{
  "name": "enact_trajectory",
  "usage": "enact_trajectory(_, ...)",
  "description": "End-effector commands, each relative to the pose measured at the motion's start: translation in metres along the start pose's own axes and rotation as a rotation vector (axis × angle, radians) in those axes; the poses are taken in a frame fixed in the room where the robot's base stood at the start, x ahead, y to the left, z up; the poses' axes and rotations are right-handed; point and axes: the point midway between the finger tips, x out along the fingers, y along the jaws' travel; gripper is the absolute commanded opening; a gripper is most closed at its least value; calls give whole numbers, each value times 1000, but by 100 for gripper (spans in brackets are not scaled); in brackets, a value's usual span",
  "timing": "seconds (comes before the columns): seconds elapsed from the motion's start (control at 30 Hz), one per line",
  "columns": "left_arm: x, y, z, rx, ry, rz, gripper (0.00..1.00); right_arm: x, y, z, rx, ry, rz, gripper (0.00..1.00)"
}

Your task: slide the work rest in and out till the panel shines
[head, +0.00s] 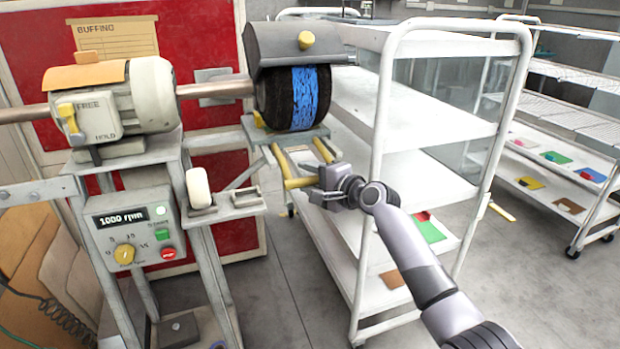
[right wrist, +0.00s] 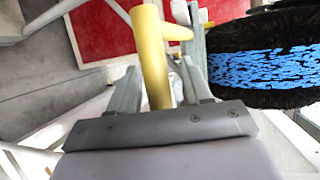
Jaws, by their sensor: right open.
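The work rest (head: 247,130) is a grey plate on rails below the brush, with a yellow handle (head: 300,183) at its front. The dark round brush (head: 272,98) carries a blue textured band (head: 311,95) and sits under a grey hood. I cannot pick out a separate panel. My right gripper (head: 322,180) is at the right end of the yellow handle. My left gripper is not in view.
The motor (head: 150,95) and a control box (head: 135,235) reading 1000 rpm stand on the left. A white block (head: 198,188) sits on a small shelf beside the rest. A white shelf cart (head: 440,120) stands close behind my right arm. Grey floor (head: 285,290) is clear in front.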

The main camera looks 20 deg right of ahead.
Motion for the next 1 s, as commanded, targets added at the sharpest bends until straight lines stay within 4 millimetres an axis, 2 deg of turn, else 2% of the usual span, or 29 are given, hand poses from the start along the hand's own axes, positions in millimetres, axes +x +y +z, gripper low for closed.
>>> enact_trajectory(0.27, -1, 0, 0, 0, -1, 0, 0, -4, 1, 0, -1, 0, 1, 48)
enact_trajectory(0.8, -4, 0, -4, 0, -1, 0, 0, -61, 1, 0, -1, 1, 1, 48)
enact_trajectory(1.0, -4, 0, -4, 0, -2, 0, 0, -71, 0, 0, 0, 0, 0, 48)
